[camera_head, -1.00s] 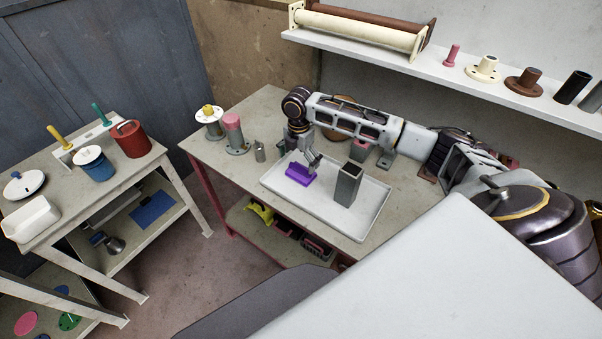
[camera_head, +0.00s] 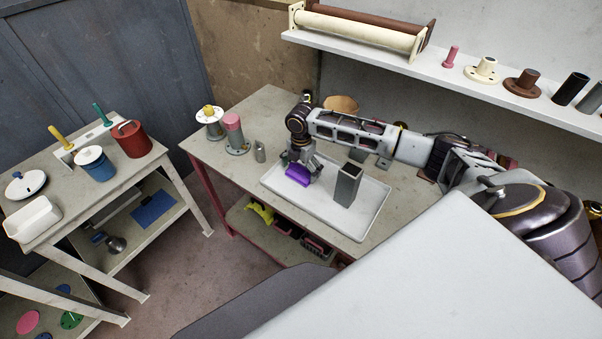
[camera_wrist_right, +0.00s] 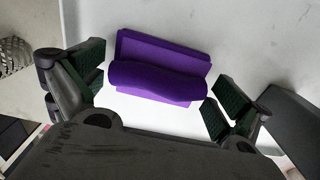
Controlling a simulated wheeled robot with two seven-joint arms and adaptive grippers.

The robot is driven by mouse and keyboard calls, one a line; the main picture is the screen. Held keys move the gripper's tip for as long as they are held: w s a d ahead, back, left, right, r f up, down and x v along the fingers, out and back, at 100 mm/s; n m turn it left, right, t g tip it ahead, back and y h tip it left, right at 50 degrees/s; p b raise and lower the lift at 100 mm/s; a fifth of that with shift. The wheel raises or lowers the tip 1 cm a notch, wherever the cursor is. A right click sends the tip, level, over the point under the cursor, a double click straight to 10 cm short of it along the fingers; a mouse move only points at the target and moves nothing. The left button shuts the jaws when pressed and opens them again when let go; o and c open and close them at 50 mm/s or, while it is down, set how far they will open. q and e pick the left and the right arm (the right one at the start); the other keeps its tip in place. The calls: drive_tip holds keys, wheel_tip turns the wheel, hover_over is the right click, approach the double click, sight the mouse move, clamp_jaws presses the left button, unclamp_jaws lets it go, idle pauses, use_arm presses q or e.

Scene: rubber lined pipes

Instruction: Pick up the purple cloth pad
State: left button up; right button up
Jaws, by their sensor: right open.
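The purple cloth pad (camera_head: 298,174) lies on the white tray (camera_head: 371,206), near its left end. In the right wrist view the pad (camera_wrist_right: 160,75) shows as a flat base with a rounded roll along it. My right gripper (camera_head: 301,168) is open, pointing down over the pad. In the right wrist view its green-lined fingers (camera_wrist_right: 158,92) stand on either side of the pad's roll, with a gap at each end. Whether the fingertips reach the tray cannot be told. My left gripper is not in view.
A grey square tube (camera_head: 347,185) stands upright on the tray, right of the gripper. Flanged pipe pieces (camera_head: 235,135) stand on the table behind and left. A shelf (camera_head: 440,72) with pipes runs along the wall. A side table (camera_head: 100,185) at left holds pots.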

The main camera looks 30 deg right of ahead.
sight(301, 168)
drive_tip(key=c, duration=1.2)
drive_tip(key=shift+r, duration=0.1)
drive_tip(key=shift+r+b, duration=0.35)
drive_tip(key=shift+r, duration=4.6)
drive_tip(key=o, duration=0.5)
drive_tip(key=shift+c, duration=0.2)
drive_tip(key=c, duration=0.3)
drive_tip(key=shift+c, duration=0.2)
drive_tip(key=shift+r, duration=0.1)
